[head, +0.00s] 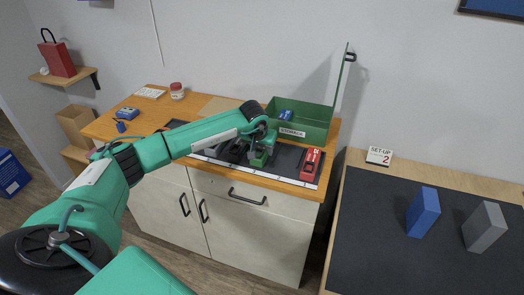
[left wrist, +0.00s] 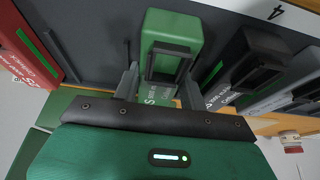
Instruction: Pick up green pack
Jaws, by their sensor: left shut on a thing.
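The green pack (head: 259,159) is on the dark mat strip of the wooden-topped cabinet, mostly hidden behind my left gripper (head: 262,148) in the head view. In the left wrist view the green pack (left wrist: 172,30) shows its rounded body and dark raised handle, between the fingers of my left gripper (left wrist: 160,82). The left gripper is shut on the green pack. I cannot tell whether the pack still touches the mat. My right gripper is in neither view.
A red pack (head: 311,164) stands to the right, and black and grey packs (left wrist: 258,65) are close on the other side. A green storage bin (head: 318,121) with a blue pack (head: 286,116) inside stands behind. A right-hand table (head: 365,230) holds blue and grey blocks.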

